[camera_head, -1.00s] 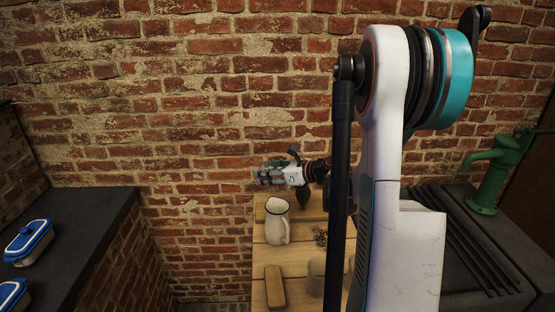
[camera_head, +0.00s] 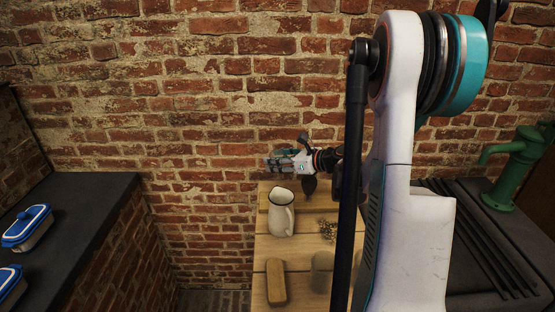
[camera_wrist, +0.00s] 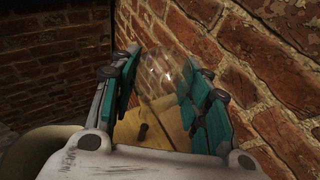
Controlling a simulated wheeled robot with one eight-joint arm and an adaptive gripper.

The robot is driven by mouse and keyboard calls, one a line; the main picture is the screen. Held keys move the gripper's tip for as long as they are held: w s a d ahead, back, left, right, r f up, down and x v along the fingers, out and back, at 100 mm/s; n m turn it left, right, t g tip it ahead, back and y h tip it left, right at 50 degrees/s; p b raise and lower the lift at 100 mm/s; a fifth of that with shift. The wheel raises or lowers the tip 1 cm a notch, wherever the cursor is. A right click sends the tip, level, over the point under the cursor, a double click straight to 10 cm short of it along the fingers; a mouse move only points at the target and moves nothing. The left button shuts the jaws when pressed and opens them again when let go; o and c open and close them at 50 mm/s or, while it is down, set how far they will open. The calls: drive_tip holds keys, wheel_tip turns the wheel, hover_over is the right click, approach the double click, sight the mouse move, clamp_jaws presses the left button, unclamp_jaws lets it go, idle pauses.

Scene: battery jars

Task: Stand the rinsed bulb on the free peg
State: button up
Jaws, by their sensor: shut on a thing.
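My gripper (camera_wrist: 163,85) is shut on the bulb (camera_wrist: 158,68), a clear, see-through glass round between the teal pads in the wrist view. Below and nearer, a short dark peg (camera_wrist: 143,131) stands up from a wooden surface; the bulb appears apart from it. In the head view my gripper (camera_head: 280,162) is above the far end of the wooden table (camera_head: 300,248), near the brick wall. I cannot make out the bulb or the peg in the head view.
A white enamel jug (camera_head: 281,214) stands on the table in front of my gripper. A wooden block (camera_head: 276,282) lies at the front, with a dark tangled bunch (camera_head: 327,229) to the right. Blue-lidded boxes (camera_head: 28,228) sit on the left counter; a green pump (camera_head: 517,165) stands right.

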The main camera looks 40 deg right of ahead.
sight(277, 178)
drive_tip(key=shift+f+b, duration=2.75)
drive_tip(key=shift+f, duration=1)
drive_tip(key=o, duration=0.9)
wheel_tip(277, 178, up, 10)
drive_tip(key=shift+r, duration=0.1)
drive_tip(key=shift+s, duration=0.1)
